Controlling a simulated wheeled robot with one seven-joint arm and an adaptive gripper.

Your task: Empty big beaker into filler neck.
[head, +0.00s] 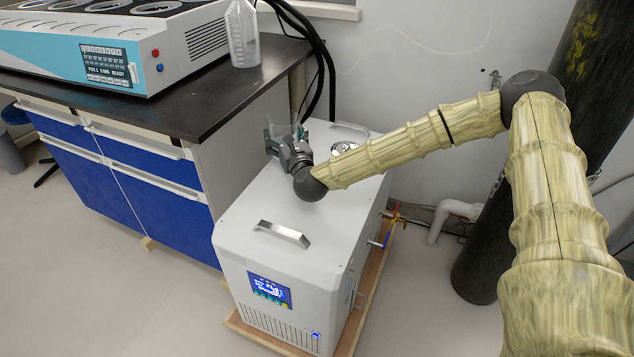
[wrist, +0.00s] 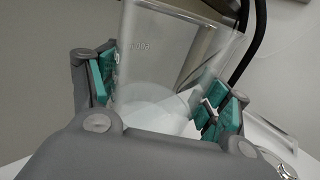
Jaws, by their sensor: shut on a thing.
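My gripper (head: 287,143) is shut on the big beaker (wrist: 165,60), a clear vessel with faint graduation marks. In the wrist view its teal finger pads (wrist: 165,95) press on the beaker's two sides. The beaker's lower part looks whitish; I cannot tell whether that is liquid or the surface behind it. In the head view the beaker (head: 281,124) is faint and partly hidden by my gripper, above the back of a white machine (head: 290,210). A round metallic fitting (head: 344,147), which may be the filler neck, sits on the machine's top, right of my gripper.
A metal handle (head: 283,234) rises from the front of the machine's top. A dark counter (head: 200,100) at left holds a blue-and-white device (head: 120,50) and a clear bottle (head: 242,35). Black hoses (head: 318,45) hang behind my gripper. A dark cylinder (head: 480,255) stands at right.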

